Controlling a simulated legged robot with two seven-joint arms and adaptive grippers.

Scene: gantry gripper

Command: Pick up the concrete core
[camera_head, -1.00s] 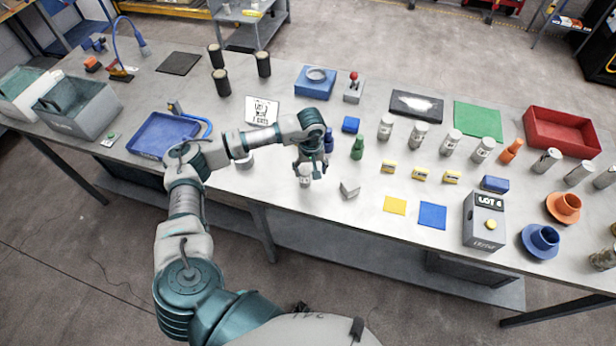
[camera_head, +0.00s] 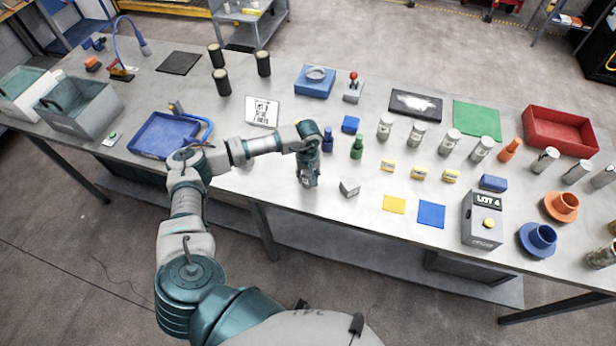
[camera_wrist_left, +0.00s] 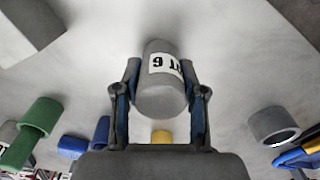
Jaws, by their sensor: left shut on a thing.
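The concrete core (camera_wrist_left: 160,88) is a light grey cylinder with a white printed label, seen in the wrist view between the two fingers. My left gripper (camera_wrist_left: 160,100) is shut on its sides. In the head view my left gripper (camera_head: 309,180) points down near the front of the table and hides the core. I cannot tell whether the core's lower end touches the table. My right gripper is in neither view.
A blue tray (camera_head: 160,137) lies to the left. Yellow (camera_head: 394,204) and blue (camera_head: 431,215) squares lie to the right.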

